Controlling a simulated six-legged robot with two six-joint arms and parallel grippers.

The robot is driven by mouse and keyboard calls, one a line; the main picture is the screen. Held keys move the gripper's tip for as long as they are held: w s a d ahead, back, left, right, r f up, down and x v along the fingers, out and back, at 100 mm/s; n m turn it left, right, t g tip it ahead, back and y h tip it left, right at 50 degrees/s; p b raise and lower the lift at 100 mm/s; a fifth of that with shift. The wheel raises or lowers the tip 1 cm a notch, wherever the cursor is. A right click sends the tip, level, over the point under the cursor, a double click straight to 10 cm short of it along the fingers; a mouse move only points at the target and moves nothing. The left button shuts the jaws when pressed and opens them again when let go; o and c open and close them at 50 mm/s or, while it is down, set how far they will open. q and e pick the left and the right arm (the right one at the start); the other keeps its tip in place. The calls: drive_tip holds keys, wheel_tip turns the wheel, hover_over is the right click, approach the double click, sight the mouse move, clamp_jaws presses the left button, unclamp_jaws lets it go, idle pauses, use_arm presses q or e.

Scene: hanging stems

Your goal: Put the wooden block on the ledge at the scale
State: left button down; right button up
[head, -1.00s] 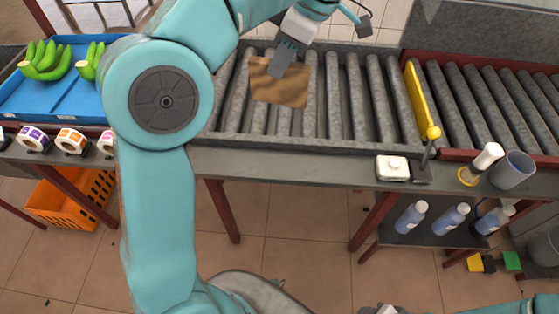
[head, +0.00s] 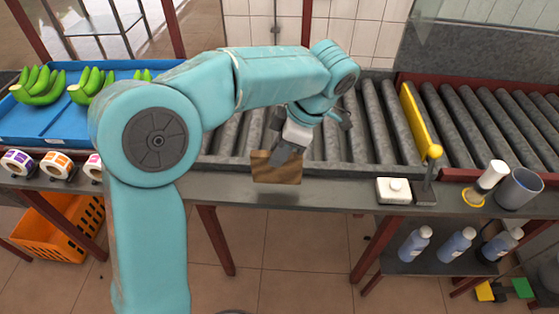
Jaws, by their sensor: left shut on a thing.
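The wooden block (head: 276,170) is brown with visible grain. My left gripper (head: 288,155) is shut on it from above and holds it over the grey ledge (head: 335,192) along the front of the rollers. A gap between block and ledge is hard to judge. A small white box with a round knob (head: 393,189) sits on the ledge to the right of the block; I cannot tell whether it is the scale. My right gripper is out of view.
A roller conveyor (head: 375,125) lies behind the ledge, with a yellow gate bar (head: 420,120). Tape rolls (head: 57,165) and a blue tray of bananas (head: 75,122) are left. The ledge between block and white box is clear.

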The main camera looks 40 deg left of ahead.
use_arm(q)
drive_tip(key=shift+f, duration=1.45)
drive_tip(key=c, duration=1)
unclamp_jaws()
drive_tip(key=shift+f, duration=0.1)
drive_tip(key=shift+r, duration=0.3)
drive_tip(key=p+v, duration=0.2)
drive_tip(key=v, duration=0.9)
drive_tip(key=shift+w+d+r, duration=0.1)
drive_tip(key=shift+d+r, duration=0.05)
drive_tip(key=shift+r, duration=0.2)
